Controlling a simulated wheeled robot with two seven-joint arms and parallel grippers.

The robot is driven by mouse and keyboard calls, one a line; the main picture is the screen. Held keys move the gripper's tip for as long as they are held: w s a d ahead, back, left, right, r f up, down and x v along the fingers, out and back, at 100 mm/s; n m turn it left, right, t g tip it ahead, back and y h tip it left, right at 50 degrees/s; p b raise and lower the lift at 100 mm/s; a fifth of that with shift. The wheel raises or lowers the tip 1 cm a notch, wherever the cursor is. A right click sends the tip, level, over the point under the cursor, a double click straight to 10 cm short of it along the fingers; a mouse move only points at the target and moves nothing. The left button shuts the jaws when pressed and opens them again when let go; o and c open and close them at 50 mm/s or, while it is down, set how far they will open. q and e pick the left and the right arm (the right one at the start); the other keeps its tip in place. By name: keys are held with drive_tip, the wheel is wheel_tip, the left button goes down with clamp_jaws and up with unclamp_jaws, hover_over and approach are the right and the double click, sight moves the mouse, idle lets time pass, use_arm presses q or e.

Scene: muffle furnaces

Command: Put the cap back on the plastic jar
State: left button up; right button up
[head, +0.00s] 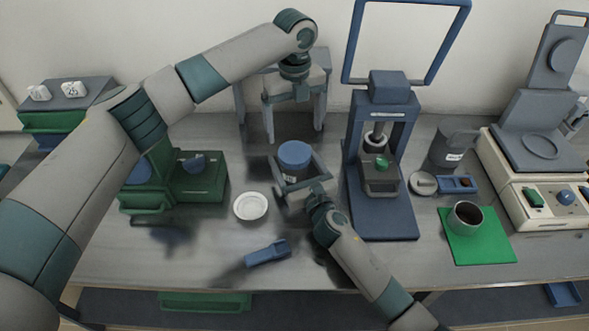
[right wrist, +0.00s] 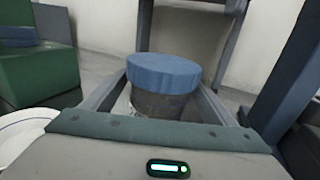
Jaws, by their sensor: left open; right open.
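The plastic jar (head: 291,177) stands upright on the bench with a blue cap (head: 294,154) on its mouth. In the right wrist view the cap (right wrist: 164,73) sits roughly level on the greyish jar body (right wrist: 160,103); whether it is screwed down cannot be told. My right gripper (head: 291,155) is open, low, with one finger on each side of the jar; contact with the jar is unclear. My left gripper (head: 294,136) is open and empty, pointing down just behind and above the jar. Its fingers (right wrist: 230,48) also show behind the cap in the right wrist view.
A white dish (head: 250,206) lies left of the jar, and a green device (head: 175,185) stands further left. A blue press (head: 382,215) stands close on the right. A small blue tool (head: 267,253) lies in front. A cup (head: 465,217) stands on a green mat (head: 485,250).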

drive_tip(key=shift+x, duration=1.4)
drive_tip(key=shift+c, duration=0.6)
